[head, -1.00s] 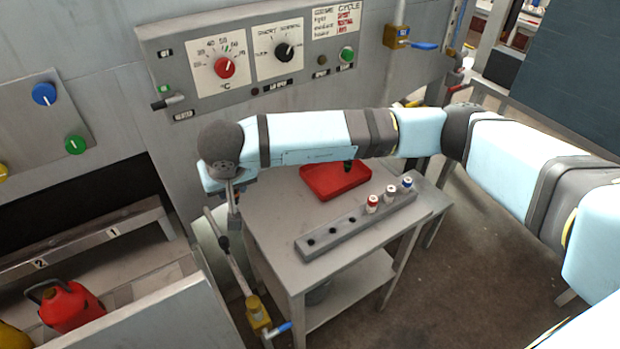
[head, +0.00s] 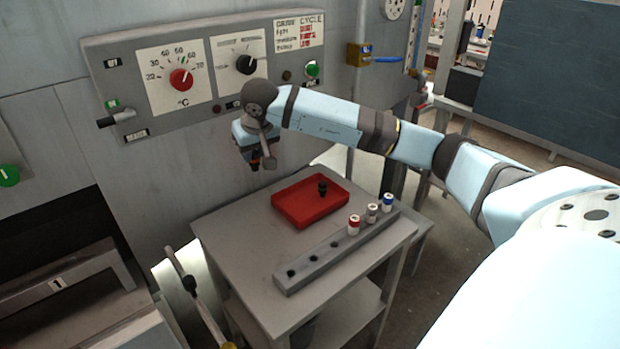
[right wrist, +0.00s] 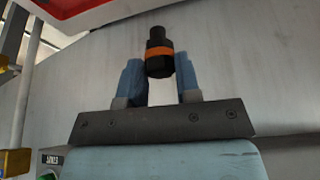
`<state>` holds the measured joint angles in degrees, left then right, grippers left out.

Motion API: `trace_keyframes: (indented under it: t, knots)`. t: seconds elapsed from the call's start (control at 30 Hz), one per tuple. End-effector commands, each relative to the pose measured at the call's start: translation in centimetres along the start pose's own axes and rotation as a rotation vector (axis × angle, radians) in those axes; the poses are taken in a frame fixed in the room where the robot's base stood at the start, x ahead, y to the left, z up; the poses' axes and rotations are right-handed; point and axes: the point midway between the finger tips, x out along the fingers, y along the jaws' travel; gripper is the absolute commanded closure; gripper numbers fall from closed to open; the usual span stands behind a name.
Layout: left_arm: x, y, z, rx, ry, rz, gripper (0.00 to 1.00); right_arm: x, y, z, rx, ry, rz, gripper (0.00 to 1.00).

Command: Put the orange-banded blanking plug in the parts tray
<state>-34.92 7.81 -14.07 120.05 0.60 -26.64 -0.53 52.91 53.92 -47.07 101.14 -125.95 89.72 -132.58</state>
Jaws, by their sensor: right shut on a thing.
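The orange-banded blanking plug (right wrist: 159,52) is dark, with an orange ring around its middle. In the right wrist view it sits between the blue fingers of my right gripper (right wrist: 159,66), which is shut on it. In the head view my right gripper (head: 259,164) is in the air, behind and left of the parts tray, and the plug is only a small dark and orange patch there. The parts tray (head: 290,220) is red and shallow and lies on the grey table. A small black piece (head: 322,188) stands in it. My left gripper is not in view.
A grey rack (head: 320,264) lies along the table's front, with several dark holes and red-topped (head: 354,225), brownish-topped (head: 373,212) and blue-topped (head: 387,202) white cylinders. A control panel (head: 205,75) with knobs is on the wall behind. The table (head: 232,234) is bare left of the tray.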

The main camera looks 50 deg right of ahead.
Motion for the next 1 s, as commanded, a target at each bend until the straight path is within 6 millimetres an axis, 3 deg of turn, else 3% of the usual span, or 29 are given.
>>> trace_keyframes:
  t: [0.03,0.1,0.3,0.47,1.0]
  knots:
    - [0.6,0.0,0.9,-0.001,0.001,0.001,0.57,0.7,2.7,0.0,0.016,0.0,0.008,1.0]
    - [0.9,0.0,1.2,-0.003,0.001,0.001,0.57,0.4,5.5,-0.2,0.025,0.0,0.012,1.0]
    - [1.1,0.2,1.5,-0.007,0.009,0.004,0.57,-0.7,10.6,-0.7,0.039,-0.001,0.016,1.0]
    - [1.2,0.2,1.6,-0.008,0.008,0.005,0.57,-0.2,11.8,-0.4,0.04,-0.004,0.016,1.0]
    - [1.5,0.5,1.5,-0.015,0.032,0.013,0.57,11.9,11.6,4.6,0.041,-0.005,0.014,1.0]
